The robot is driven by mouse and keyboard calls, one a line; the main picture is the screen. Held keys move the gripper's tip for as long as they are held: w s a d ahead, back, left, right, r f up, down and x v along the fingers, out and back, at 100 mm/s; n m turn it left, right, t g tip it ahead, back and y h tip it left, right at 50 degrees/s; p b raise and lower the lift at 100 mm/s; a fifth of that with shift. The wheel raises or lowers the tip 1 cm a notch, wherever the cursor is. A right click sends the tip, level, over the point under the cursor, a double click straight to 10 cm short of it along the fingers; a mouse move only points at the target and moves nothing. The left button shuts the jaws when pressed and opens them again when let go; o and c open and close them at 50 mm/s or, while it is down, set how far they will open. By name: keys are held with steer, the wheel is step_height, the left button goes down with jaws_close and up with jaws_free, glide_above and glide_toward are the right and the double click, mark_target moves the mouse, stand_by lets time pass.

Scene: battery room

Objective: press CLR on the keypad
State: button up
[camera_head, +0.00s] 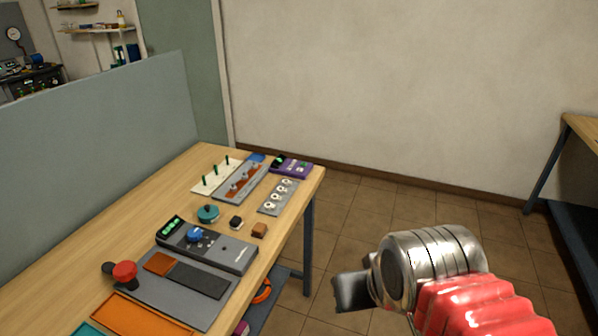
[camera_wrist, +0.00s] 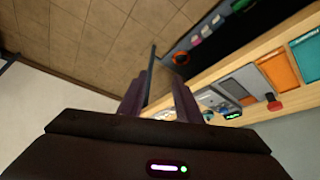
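No key labels can be read in either view, so I cannot tell for sure which device is the keypad. A purple box with a small green-lit display (camera_head: 291,166) sits at the far right corner of the wooden table. Its buttons are too small to make out. My gripper (camera_head: 350,291) is over the floor, to the right of the table and apart from everything on it. In the wrist view my gripper (camera_wrist: 159,92) shows two dark fingers with a gap between them, and nothing is held.
The table (camera_head: 150,217) also bears a grey device with a blue knob (camera_head: 232,252), a teal round knob (camera_head: 208,213), a red knob (camera_head: 124,272), an orange tray (camera_head: 140,318) and switch panels. A grey partition (camera_head: 90,140) stands behind it. Tiled floor lies open to the right.

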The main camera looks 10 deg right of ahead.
steer(key=shift+c, duration=0.3)
steer(key=shift+w, duration=0.1)
jaws_close()
stand_by(1.3)
